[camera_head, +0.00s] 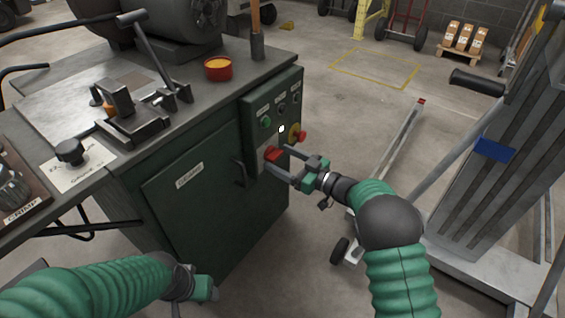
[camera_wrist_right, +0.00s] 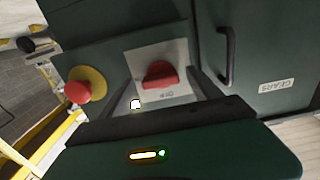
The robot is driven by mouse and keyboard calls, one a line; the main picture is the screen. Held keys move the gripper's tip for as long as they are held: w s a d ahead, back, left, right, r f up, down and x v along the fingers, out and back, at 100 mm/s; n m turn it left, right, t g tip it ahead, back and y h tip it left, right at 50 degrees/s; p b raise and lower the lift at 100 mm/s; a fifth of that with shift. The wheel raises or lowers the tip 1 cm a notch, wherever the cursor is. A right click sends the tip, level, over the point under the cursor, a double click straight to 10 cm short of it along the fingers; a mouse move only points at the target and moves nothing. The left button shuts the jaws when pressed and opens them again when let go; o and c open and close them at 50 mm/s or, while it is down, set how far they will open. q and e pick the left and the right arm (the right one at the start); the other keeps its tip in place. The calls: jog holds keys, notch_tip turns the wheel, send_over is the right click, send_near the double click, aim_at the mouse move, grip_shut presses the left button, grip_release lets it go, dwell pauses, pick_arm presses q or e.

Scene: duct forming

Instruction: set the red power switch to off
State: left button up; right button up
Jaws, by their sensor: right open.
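The red power switch (camera_head: 272,153) is on a light plate low on the green cabinet's control panel. In the right wrist view the red switch (camera_wrist_right: 160,75) is at the centre, its knob lying across the plate, with a small upside-down label below it that seems to read OFF. My right gripper (camera_head: 279,160) is open in front of the switch, with one finger on each side of the knob. I cannot tell whether the fingers touch it. My left gripper (camera_head: 207,286) is low at the front, away from the panel; its fingers are not clear.
A red mushroom button on a yellow base (camera_wrist_right: 82,86) is close beside the switch plate. A green button (camera_head: 265,122) is above. The cabinet door has a black handle (camera_head: 240,173). A bench top with tools and a red bowl (camera_head: 217,69) is above the cabinet.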

jog(key=c, duration=1.4)
